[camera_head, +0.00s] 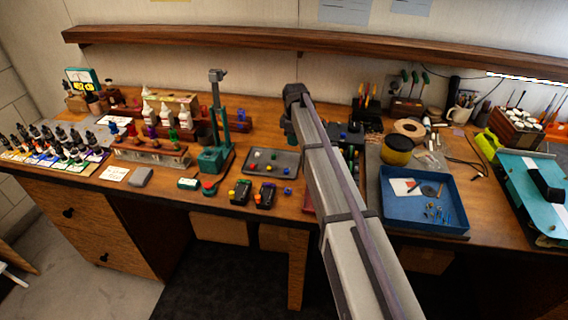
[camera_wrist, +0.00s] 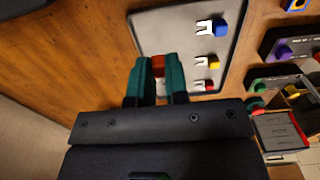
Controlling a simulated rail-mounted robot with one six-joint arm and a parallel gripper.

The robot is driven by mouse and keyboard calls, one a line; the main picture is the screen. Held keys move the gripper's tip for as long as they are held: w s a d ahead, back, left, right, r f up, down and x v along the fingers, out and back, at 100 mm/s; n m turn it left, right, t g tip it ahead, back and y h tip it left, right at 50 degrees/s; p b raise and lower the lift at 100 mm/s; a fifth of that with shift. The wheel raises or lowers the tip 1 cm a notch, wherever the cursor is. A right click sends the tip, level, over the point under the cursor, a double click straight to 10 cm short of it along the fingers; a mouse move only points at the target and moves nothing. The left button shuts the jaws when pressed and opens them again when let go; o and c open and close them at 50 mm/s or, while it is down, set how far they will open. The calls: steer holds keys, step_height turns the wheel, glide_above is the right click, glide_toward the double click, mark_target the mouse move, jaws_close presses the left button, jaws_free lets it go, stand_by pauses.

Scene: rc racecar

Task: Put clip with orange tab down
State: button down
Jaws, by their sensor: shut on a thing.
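My gripper (camera_wrist: 158,66) has two teal fingers, which are shut on the clip with the orange tab (camera_wrist: 158,65). Only the orange tab shows between the fingertips; the rest of the clip is hidden. In the wrist view the fingertips overlap the near-left edge of a grey tray (camera_wrist: 150,32); I cannot tell whether the clip touches it. The tray holds white clips with a blue tab (camera_wrist: 221,29), a yellow tab (camera_wrist: 214,63) and a red tab (camera_wrist: 209,86). In the head view the tray (camera_head: 285,155) lies left of my arm, and the held clip is not visible.
Dark boxes with coloured buttons (camera_head: 240,192) stand in front of the tray. A green press (camera_head: 213,158) stands to its left. Bare wood shows beside the tray (camera_wrist: 90,50).

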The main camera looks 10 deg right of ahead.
mark_target(293, 159)
step_height(293, 159, down, 7)
steer(key=b, duration=0.5)
steer(key=shift+f, duration=0.15)
steer(key=shift+r, duration=0.25)
steer(key=shift+f, duration=0.15)
steer(key=c, duration=1.6)
jaws_free()
steer(key=shift+f, duration=0.1)
steer(key=o, duration=0.5)
